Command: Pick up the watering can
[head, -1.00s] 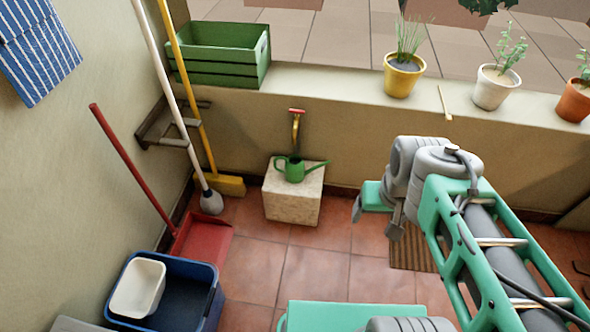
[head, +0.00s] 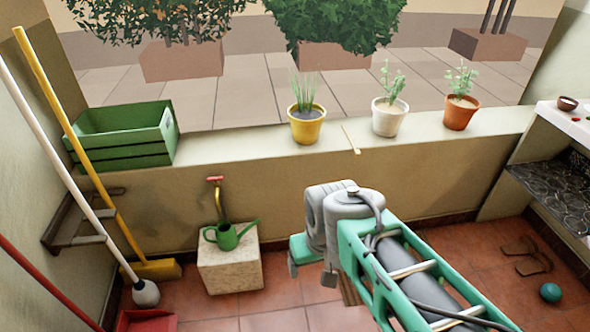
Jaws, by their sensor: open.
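The green watering can (head: 227,238) stands upright on a pale stone block (head: 230,272) against the low wall. Its spout points right. A tap with a red handle (head: 217,192) is on the wall just above and behind it. My gripper (head: 308,279) is to the right of the block, apart from the can, with its fingers pointing down. It is open, and nothing shows between its fingers. Part of it is hidden by my own arm.
A green crate (head: 122,137) and several potted plants, including a yellow pot (head: 307,126), stand on the ledge. A yellow broom (head: 150,268) and a white-handled mop (head: 145,292) lean at the left. A teal ball (head: 550,292) lies on the floor at right.

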